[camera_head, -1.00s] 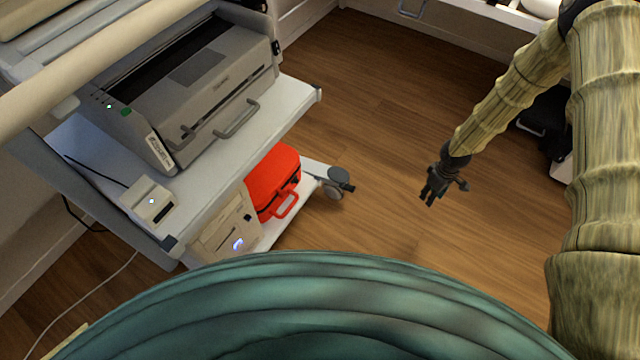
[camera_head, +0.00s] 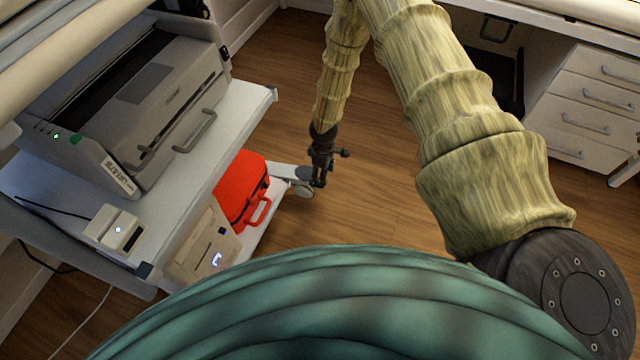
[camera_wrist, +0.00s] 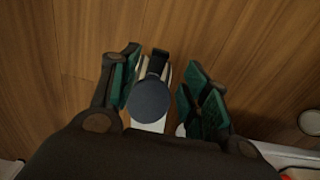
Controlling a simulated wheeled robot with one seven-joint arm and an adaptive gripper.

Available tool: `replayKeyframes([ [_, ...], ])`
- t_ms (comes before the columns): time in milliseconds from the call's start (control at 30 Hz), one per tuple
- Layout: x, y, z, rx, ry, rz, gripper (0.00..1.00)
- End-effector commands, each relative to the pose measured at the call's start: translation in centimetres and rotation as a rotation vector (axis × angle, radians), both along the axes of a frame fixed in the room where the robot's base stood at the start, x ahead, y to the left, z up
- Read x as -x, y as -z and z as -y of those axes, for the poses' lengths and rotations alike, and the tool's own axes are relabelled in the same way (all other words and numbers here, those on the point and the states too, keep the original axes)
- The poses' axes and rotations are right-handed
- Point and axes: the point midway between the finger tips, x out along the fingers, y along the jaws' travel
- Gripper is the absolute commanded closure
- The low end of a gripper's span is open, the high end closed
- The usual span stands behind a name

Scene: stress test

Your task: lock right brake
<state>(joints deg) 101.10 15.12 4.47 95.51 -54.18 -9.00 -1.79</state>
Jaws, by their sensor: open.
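The right brake is on the caster wheel (camera_head: 302,188) at the cart's lower right corner in the head view. In the wrist view the caster shows as a dark round cap (camera_wrist: 150,100) with a dark pedal-like tab (camera_wrist: 157,62) at its far end. My gripper (camera_head: 318,180) is beside the caster in the head view and partly covers it. In the wrist view my open gripper (camera_wrist: 160,92) has its green-padded fingers on either side of the cap, with nothing held. I cannot tell the height gap between fingers and cap.
The cart's lower shelf (camera_head: 262,222) carries a red case (camera_head: 240,190) and a beige box (camera_head: 200,245). A grey printer-like machine (camera_head: 150,100) sits on the upper shelf. A white drawer unit (camera_head: 590,105) stands at the right. Wooden floor (camera_head: 375,205) is clear right of the caster.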

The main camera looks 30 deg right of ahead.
Motion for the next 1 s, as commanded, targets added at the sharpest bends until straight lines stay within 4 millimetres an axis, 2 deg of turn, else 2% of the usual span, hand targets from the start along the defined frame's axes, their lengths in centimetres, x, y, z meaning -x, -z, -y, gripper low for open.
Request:
replayKeyframes([
  [33, 0.0, 1.3, 0.0, -0.001, 0.000, -0.001, 0.54],
  [100, 0.1, 2.4, -0.1, -0.001, 0.000, -0.001, 0.54],
  [400, 0.0, 6.3, -0.1, 0.000, -0.002, 0.000, 0.54],
  [600, -0.1, 7.1, -0.1, 0.000, -0.002, 0.001, 0.54],
  [867, -0.1, 7.2, -0.1, 0.000, -0.001, 0.001, 0.54],
  [900, -0.1, 7.2, -0.1, 0.000, -0.002, 0.001, 0.55],
  [1000, -0.1, 7.2, -0.1, 0.000, -0.001, 0.001, 0.74],
])
